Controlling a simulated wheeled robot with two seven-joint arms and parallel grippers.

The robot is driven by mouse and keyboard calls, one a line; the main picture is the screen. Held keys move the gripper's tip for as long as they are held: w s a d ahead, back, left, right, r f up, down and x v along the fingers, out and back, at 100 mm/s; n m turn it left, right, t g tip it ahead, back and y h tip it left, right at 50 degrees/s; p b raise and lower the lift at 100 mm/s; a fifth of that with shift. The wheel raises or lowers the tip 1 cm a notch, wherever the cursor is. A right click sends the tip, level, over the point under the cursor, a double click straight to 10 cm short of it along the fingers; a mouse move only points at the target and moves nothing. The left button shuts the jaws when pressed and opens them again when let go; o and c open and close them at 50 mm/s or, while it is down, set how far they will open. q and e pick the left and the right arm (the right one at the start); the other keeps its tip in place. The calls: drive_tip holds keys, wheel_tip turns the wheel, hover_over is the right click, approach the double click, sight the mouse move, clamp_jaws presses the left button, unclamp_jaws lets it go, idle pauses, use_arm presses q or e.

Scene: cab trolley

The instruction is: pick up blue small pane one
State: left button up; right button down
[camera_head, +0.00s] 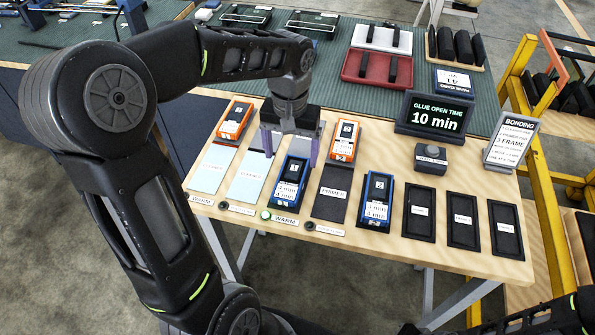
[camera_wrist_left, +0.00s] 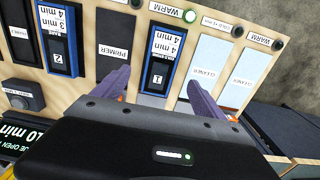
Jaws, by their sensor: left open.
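The blue small pane one (camera_head: 291,183) is a blue-edged block with a black top, marked 1 and "4 min". It lies on the wooden table in the middle of the front row. In the left wrist view the same pane (camera_wrist_left: 160,58) shows between and beyond the fingertips, its near end partly hidden by my gripper body. My left gripper (camera_head: 291,150) is open and empty, pointing down over the pane's far end. In the wrist view its purple fingers (camera_wrist_left: 157,82) stand on either side of the pane. I cannot tell their exact height or any contact.
A similar blue pane marked 2 (camera_head: 376,200) lies to the right, past a dark primer pad (camera_head: 332,192). Light cleaner pads (camera_head: 212,168) lie left. Orange panes (camera_head: 235,120) (camera_head: 344,141) lie behind. Black empty trays (camera_head: 462,220) fill the table's right front. A timer display (camera_head: 434,116) stands behind.

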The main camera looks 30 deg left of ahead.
sight(291, 177)
use_arm(q)
drive_tip(key=shift+s, duration=0.15)
drive_tip(key=shift+f, duration=1.3)
drive_tip(key=shift+a+f+p, duration=0.1)
drive_tip(key=shift+f+p, duration=0.3)
drive_tip(key=shift+f, duration=2.2)
drive_tip(key=c, duration=1.7)
